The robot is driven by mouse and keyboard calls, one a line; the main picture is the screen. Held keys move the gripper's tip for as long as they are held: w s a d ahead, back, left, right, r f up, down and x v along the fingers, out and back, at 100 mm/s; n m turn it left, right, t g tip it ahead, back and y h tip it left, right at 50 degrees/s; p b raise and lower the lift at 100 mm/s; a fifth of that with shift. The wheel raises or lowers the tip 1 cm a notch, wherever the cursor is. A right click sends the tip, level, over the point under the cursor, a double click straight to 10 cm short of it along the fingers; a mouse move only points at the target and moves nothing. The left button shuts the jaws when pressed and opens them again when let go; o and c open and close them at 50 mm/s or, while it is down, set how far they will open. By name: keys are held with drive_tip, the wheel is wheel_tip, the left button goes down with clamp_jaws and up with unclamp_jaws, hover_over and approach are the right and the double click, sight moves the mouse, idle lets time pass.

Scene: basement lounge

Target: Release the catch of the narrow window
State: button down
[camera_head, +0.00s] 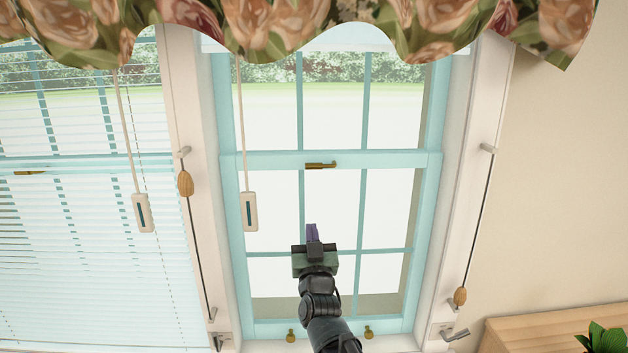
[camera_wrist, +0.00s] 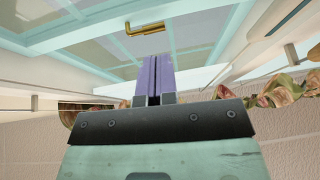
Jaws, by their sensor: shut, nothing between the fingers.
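The narrow window (camera_head: 335,159) has a light blue frame and stands in the middle of the head view. Its brass catch (camera_head: 320,166) sits on the middle rail, with its handle lying along the rail. The catch also shows in the wrist view (camera_wrist: 144,28), beyond my fingertips. My gripper (camera_head: 312,228) has purple fingers, closed together and empty. It is in front of the lower panes, below the catch in the head view and apart from it. In the wrist view the fingers (camera_wrist: 154,62) point towards the catch with a gap between.
A blind pull (camera_head: 249,211) hangs at the window's left. Another window (camera_head: 60,220) with blinds is further left. Cords with wooden knobs (camera_head: 185,183) (camera_head: 460,297) run beside the frame. A floral valance (camera_head: 330,22) hangs above. A wooden surface (camera_head: 520,335) with a plant (camera_head: 603,340) is lower right.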

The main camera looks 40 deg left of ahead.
sight(313, 177)
drive_tip(key=shift+d+r+m+t, duration=0.3)
drive_tip(key=shift+d+r+t, duration=0.4)
drive_tip(key=shift+r+t, duration=0.15)
drive_tip(key=p+x, duration=0.7)
drive_tip(key=x, duration=0.7)
drive_tip(key=shift+p, duration=0.4)
